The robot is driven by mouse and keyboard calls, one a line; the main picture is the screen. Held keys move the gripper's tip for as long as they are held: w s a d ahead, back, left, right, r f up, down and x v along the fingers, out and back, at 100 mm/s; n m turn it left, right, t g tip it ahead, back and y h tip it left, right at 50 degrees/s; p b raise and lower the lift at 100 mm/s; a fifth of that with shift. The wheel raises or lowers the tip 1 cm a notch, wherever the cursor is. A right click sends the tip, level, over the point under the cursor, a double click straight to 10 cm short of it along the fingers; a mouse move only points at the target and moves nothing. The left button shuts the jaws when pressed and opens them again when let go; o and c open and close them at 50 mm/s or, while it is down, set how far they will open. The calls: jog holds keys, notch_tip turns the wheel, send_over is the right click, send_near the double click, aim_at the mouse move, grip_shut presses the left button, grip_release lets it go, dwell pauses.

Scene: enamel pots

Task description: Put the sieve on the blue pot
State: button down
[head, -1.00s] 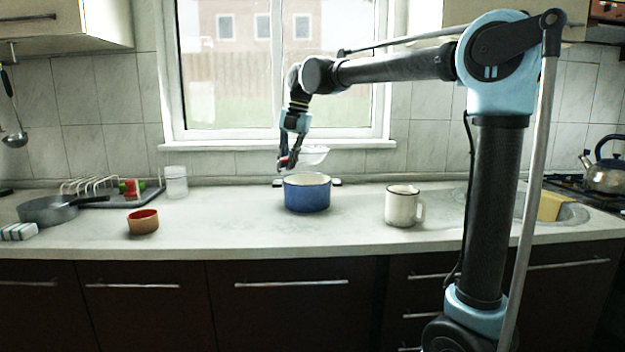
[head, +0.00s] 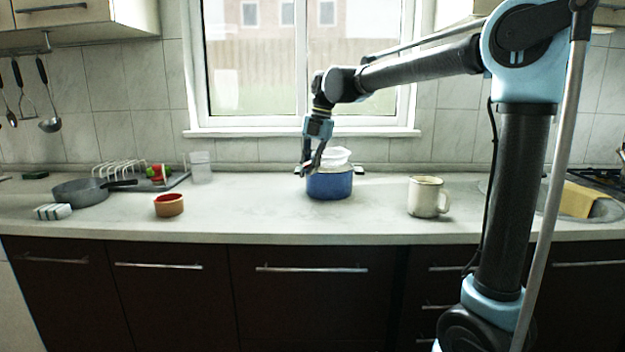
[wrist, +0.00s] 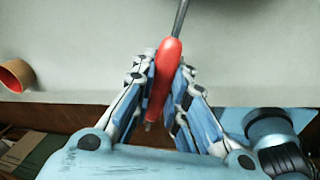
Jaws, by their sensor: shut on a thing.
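The blue pot (head: 330,186) stands on the counter below the window in the head view. The white sieve (head: 335,156) is at the pot's mouth, its bowl showing above the rim. Whether it rests on the rim or hangs just over it, I cannot tell. My gripper (head: 307,170) is at the left side of the pot, by the rim. In the wrist view my gripper (wrist: 158,95) is shut on the sieve's red handle (wrist: 165,75). The sieve's bowl and the pot are out of the wrist view.
A cream mug (head: 424,197) stands right of the pot. A small terracotta bowl (head: 169,205), a grey pan (head: 80,192), a dish rack (head: 120,172) and a clear jar (head: 201,167) are to the left. The counter in front of the pot is clear.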

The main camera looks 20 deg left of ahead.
jog(key=shift+d+x, duration=0.2)
jog(key=shift+x, duration=0.85)
jog(key=shift+d+x, duration=0.25)
jog(key=shift+x, duration=0.85)
jog(key=shift+w+f, duration=0.1)
jog(key=shift+f, duration=0.05)
jog(key=c, duration=1.6)
grip_release()
